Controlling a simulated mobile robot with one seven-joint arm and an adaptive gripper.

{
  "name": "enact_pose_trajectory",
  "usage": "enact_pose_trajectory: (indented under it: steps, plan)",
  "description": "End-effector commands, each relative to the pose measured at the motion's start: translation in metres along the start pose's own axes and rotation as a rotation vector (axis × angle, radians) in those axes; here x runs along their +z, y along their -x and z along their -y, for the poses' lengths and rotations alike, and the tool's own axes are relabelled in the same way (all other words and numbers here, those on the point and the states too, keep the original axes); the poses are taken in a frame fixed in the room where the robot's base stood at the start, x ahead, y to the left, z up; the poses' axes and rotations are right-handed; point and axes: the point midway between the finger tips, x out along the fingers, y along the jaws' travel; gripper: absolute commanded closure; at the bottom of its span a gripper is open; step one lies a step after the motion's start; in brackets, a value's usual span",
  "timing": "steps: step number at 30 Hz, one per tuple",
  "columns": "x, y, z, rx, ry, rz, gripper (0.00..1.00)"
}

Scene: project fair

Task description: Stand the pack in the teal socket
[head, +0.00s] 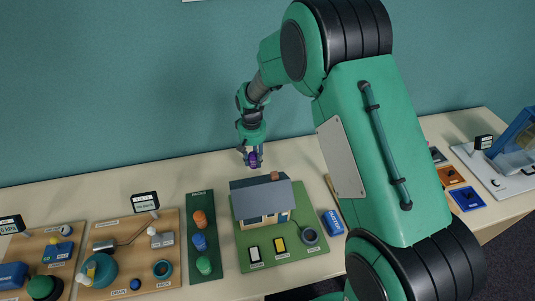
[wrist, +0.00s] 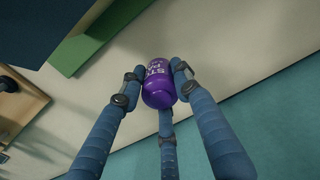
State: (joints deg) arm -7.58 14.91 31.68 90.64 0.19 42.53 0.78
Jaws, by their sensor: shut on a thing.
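The pack is a small purple cylinder with white lettering. In the wrist view the pack (wrist: 158,90) sits between the blue-grey fingers of my gripper (wrist: 155,76), which is shut on it. In the head view my gripper (head: 253,155) hangs behind the model house, near the back of the table, with the purple pack (head: 254,162) at its tips. A teal ring-shaped socket (head: 162,269) is on the wooden board at the left, to the front left of my gripper and well apart from it. Its inside looks dark.
The model house (head: 262,204) stands on a green board (head: 290,262) with a grey ring (head: 310,236). A dark green strip (head: 205,284) holds orange, blue and green packs. A teal round device (head: 98,270) and a small sign (head: 145,202) stand near the socket. A blue box (head: 332,223) lies right.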

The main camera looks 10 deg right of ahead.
Motion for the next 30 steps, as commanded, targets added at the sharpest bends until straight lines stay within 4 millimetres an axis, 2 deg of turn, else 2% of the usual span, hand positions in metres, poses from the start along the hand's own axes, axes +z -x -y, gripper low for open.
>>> enact_pose_trajectory:
  steps: [1,9,20,30]
  plan:
    - [0.004,0.002,0.018,0.000,0.025,0.001,0.96]
    - [0.027,0.006,0.102,-0.002,0.135,-0.003,0.96]
    - [0.065,0.011,0.190,-0.004,0.261,-0.005,0.96]
    - [0.114,0.016,0.266,-0.005,0.380,-0.005,0.96]
